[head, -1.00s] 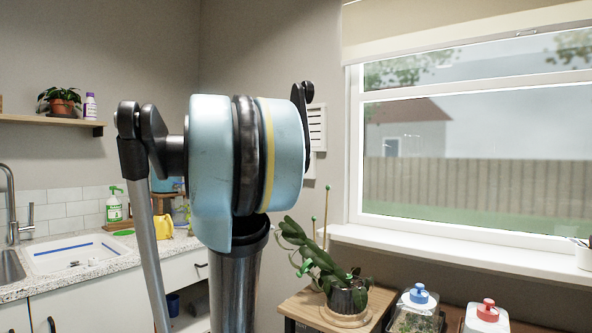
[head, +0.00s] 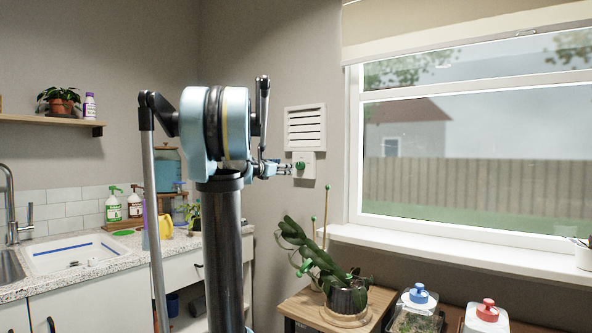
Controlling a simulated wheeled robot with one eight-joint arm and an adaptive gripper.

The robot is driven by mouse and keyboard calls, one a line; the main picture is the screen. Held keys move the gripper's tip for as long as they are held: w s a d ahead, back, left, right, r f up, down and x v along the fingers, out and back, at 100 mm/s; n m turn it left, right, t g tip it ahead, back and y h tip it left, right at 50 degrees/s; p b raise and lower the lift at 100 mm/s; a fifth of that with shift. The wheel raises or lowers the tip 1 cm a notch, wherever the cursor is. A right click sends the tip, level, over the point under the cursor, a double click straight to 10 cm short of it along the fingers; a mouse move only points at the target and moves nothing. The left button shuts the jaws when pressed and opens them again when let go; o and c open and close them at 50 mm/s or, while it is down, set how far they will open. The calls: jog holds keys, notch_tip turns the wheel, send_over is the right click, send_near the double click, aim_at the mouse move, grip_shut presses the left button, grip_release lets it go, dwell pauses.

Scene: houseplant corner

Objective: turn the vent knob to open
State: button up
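The vent knob (head: 300,166) is a small green knob on a white plate (head: 309,174) on the wall, just below the white slatted vent (head: 306,127). My gripper (head: 288,168) is at the knob's left side, level with it, with its fingertips pointing right. The fingers look small and dark. I cannot tell whether they touch the knob or whether they are open or shut. Part of the gripper is hidden behind my arm.
A potted plant (head: 349,296) with two stakes stands on a wooden table below the vent. Containers with a blue lid (head: 419,294) and a red lid (head: 488,308) stand to its right. The window sill (head: 465,250) is at right. A counter (head: 80,275) with bottles is at left.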

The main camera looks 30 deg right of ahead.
aim_at(298, 165)
jog(key=x, duration=1.2)
jog(key=shift+w, duration=0.1)
jog(key=c, duration=1.1)
